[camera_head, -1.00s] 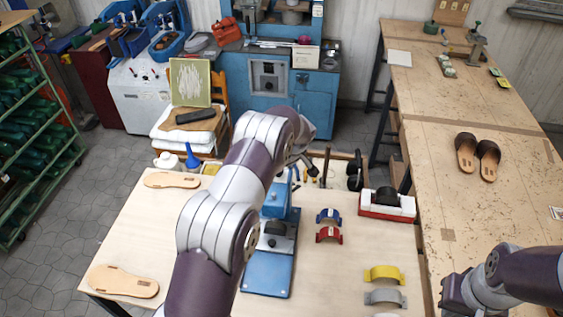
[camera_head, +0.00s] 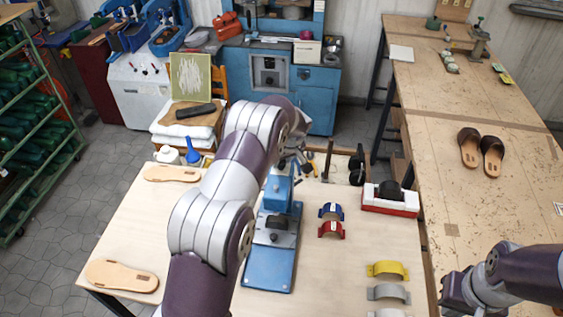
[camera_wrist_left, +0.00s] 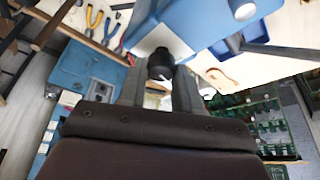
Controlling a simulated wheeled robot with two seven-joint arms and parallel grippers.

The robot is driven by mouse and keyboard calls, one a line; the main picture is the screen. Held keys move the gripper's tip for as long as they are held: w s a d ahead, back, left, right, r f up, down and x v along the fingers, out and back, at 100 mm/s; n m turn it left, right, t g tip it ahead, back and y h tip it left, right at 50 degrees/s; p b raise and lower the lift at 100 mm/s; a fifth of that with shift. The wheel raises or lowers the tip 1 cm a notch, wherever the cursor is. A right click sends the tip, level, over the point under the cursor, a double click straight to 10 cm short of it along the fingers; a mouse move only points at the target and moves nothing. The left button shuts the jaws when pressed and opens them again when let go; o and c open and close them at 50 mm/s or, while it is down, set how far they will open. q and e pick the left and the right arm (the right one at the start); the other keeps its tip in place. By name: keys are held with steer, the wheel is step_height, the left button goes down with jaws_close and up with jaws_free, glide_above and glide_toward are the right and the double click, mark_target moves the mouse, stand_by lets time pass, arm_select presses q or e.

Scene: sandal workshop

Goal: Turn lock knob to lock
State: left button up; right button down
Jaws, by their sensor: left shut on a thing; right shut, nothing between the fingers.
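The blue press (camera_head: 268,268) stands on the near table, with a black part on its bed. In the left wrist view, the press body (camera_wrist_left: 205,22) fills the top, and a round black lock knob (camera_wrist_left: 160,62) sticks out from its pale plate. My left gripper (camera_wrist_left: 159,84) is shut on this knob, one grey finger on each side. In the head view my left arm hides most of that hand and the knob. My right gripper (camera_head: 455,292) is shut and empty at the lower right, apart from the press.
Blue and red arched pieces (camera_head: 331,229) lie right of the press, with yellow and grey ones (camera_head: 388,270) nearer. A red-and-white tape dispenser (camera_head: 390,203) stands beyond. Tan soles (camera_head: 122,276) lie on the left. Sandals (camera_head: 480,152) rest on the right bench.

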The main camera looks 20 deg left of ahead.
arm_select(q)
steer(key=shift+s+f+m+b, duration=0.2)
steer(key=shift+m+b, duration=0.25)
steer(key=shift+m, duration=0.45)
steer(key=m, duration=0.1)
steer(key=m+t+h, duration=0.1)
steer(key=m, duration=0.1)
steer(key=shift+a+r+m+h, duration=0.1)
steer(key=shift+a+m+h, duration=0.05)
steer(key=shift+m+h, duration=0.15)
steer(key=shift+m+h+b, duration=0.3)
steer(key=shift+m+b, duration=0.05)
steer(key=shift+m, duration=0.55)
steer(key=m+b, duration=0.2)
steer(key=m+h+b, duration=0.1)
steer(key=m+b, duration=0.1)
steer(key=b, duration=0.1)
steer(key=m+h+b, duration=0.1)
steer(key=m+b, duration=0.1)
steer(key=shift+a+f+b, duration=0.1)
steer(key=shift+f+b, duration=0.25)
steer(key=shift+a+r+m+h+b, duration=0.1)
steer(key=shift+r+m+h+b, duration=0.15)
steer(key=shift+m+h+b, duration=0.65)
steer(key=shift+m, duration=0.4)
steer(key=o, duration=1)
steer(key=shift+r, duration=0.1)
steer(key=shift+o, duration=0.2)
